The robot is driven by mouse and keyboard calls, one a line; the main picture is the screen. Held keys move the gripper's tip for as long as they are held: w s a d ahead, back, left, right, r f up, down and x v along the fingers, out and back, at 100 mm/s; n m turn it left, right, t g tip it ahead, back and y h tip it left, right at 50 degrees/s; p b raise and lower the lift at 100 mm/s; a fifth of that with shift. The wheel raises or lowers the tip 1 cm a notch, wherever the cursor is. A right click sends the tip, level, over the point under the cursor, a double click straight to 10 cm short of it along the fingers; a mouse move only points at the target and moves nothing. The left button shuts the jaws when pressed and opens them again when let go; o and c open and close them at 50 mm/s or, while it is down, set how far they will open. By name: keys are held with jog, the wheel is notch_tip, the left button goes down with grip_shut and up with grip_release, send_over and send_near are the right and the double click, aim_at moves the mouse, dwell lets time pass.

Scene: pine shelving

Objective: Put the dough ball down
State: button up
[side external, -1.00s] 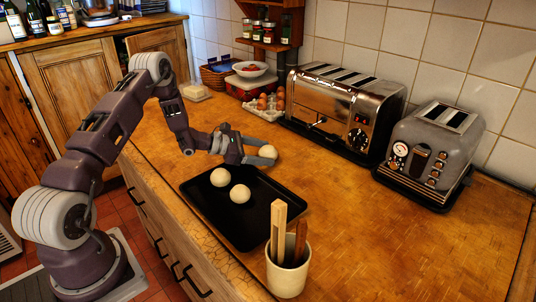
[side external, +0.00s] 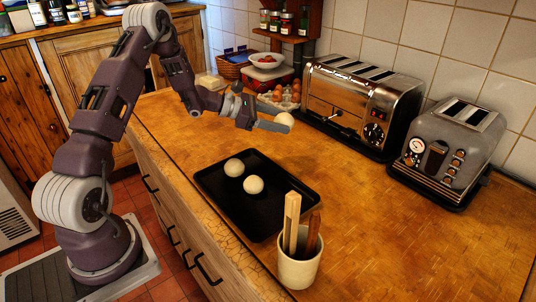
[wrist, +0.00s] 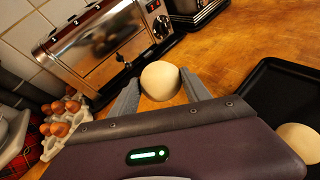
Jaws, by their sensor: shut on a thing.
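My gripper (side external: 279,123) is shut on a pale round dough ball (side external: 285,119), held in the air between the fingertips. In the wrist view the held dough ball (wrist: 160,78) sits between the two grey fingers of my gripper (wrist: 161,86), with wooden counter behind it. In the side view the ball is beyond the back edge of a black tray (side external: 287,196). Two more dough balls lie on the tray, one farther left (side external: 234,167) and one nearer the middle (side external: 253,185). The tray (wrist: 272,92) and one resting ball (wrist: 300,140) also show at the right of the wrist view.
A long chrome toaster (side external: 345,105) stands behind the held ball, and a smaller grey toaster (side external: 450,150) is at the right. Eggs (side external: 285,95) sit near the wall. A cup with wooden utensils (side external: 299,262) stands at the front. Counter right of the tray is clear.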

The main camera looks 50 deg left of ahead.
jog(key=s+d+m+g+h, duration=0.3)
jog(key=s+d+m+h, duration=0.1)
jog(key=s+d, duration=0.45)
jog(key=m+g+h, duration=0.2)
jog(key=m+g, duration=0.1)
send_over(269, 206)
jog(key=shift+m+g, duration=0.3)
jog(key=shift+g, duration=0.1)
notch_tip(269, 206, down, 9)
jog(key=shift+d+r, duration=0.1)
jog(key=shift+f, duration=0.25)
jog(key=o, duration=0.8)
jog(key=shift+o, duration=0.2)
